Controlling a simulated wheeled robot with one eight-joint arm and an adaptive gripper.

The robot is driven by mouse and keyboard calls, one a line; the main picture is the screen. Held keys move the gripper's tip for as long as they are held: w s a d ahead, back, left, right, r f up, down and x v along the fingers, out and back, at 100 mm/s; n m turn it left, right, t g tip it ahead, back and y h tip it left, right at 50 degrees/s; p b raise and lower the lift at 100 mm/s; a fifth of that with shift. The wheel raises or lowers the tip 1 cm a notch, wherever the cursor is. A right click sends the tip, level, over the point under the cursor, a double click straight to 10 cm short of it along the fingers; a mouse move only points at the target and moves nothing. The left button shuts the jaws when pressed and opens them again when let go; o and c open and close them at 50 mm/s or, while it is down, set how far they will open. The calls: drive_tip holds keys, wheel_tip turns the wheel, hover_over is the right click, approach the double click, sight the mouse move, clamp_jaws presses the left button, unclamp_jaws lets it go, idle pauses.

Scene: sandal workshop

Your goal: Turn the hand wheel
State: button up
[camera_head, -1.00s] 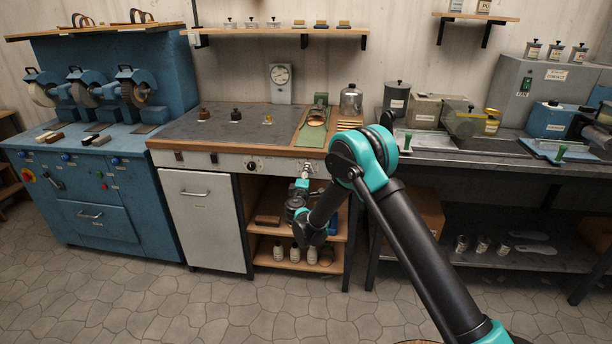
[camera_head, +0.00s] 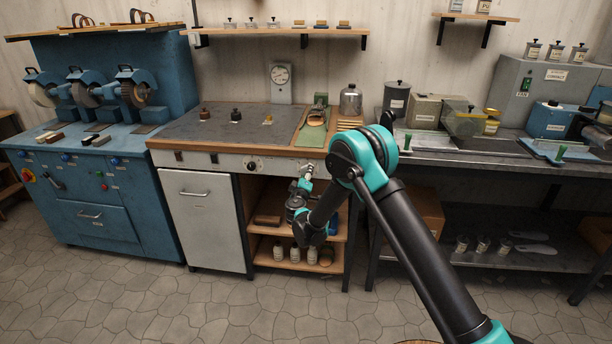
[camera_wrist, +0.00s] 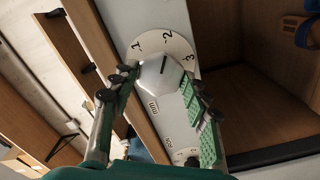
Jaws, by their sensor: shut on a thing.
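A pale, faceted knob (camera_wrist: 158,76) sits on a white dial marked 1, 2 and 3 (camera_wrist: 181,45) on the bench's front panel. It looks like a control knob, not a spoked hand wheel. The black line on its face points towards the 2. My gripper (camera_wrist: 161,83) is shut on the knob, with one finger on each side. The head view shows my gripper (camera_head: 305,183) at the right part of the panel, above the open shelves; it and my arm largely hide the knob there.
A second dial (camera_head: 253,165) is on the panel to the left. Open shelves (camera_head: 265,228) holding bottles lie below my gripper. The wooden bench edge (camera_head: 190,146) runs just above the panel. A grey bench (camera_head: 500,170) stands to the right.

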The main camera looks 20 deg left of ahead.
drive_tip(key=o, duration=1.2)
drive_tip(key=shift+c, duration=0.2)
drive_tip(key=v, duration=1.2)
drive_tip(key=shift+f, duration=0.1)
